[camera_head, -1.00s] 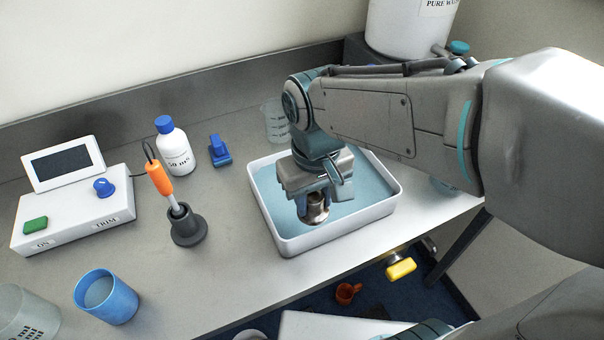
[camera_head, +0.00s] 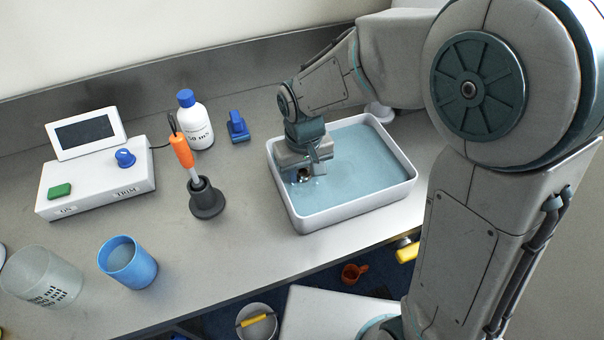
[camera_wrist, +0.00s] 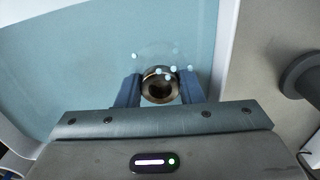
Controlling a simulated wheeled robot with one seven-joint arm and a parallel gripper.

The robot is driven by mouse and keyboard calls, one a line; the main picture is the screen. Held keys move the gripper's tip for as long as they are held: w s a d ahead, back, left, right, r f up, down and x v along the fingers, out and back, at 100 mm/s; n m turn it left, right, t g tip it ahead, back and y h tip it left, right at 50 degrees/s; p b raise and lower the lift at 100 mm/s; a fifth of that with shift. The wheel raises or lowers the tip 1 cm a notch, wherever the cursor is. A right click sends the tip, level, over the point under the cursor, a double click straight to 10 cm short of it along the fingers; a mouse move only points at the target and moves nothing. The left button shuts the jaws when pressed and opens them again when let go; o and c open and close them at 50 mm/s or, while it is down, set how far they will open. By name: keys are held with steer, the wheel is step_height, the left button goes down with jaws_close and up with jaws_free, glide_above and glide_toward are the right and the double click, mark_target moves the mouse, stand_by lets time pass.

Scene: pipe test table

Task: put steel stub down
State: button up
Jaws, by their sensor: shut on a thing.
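The steel stub (camera_wrist: 160,88) is a short metal tube with a dark round bore, seen end-on in the wrist view. My gripper (camera_wrist: 160,92) is shut on it, with a blue finger on each side. In the head view the gripper (camera_head: 302,172) is low inside the left part of a white tray (camera_head: 345,214) of blue water. Only a small part of the stub (camera_head: 303,177) shows there, below the gripper. Pale bubble-like spots lie around the stub in the wrist view. Whether the stub touches the tray floor cannot be told.
Left of the tray stand an orange-handled probe in a dark holder (camera_head: 207,200), a white bottle (camera_head: 196,125) and a blue clip-like object (camera_head: 237,127). A meter box (camera_head: 95,185), a blue cup (camera_head: 128,263) and a clear beaker (camera_head: 40,277) stand further left. The tray's right side is open water.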

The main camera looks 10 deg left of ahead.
mark_target(303, 173)
steer(key=shift+f, duration=0.2)
steer(key=shift+f, duration=0.2)
steer(key=o, duration=1.1)
steer(key=shift+c, duration=0.2)
step_height(303, 173, up, 12)
steer(key=r, duration=0.1)
steer(key=s+d+f+m+t, duration=0.1)
steer(key=s+d+m, duration=0.2)
steer(key=d, duration=0.8)
steer(key=s+d+m+t, duration=0.2)
steer(key=s+d+m, duration=0.1)
steer(key=d, duration=0.9)
steer(key=shift+s+f, duration=0.4)
steer(key=shift+s, duration=0.5)
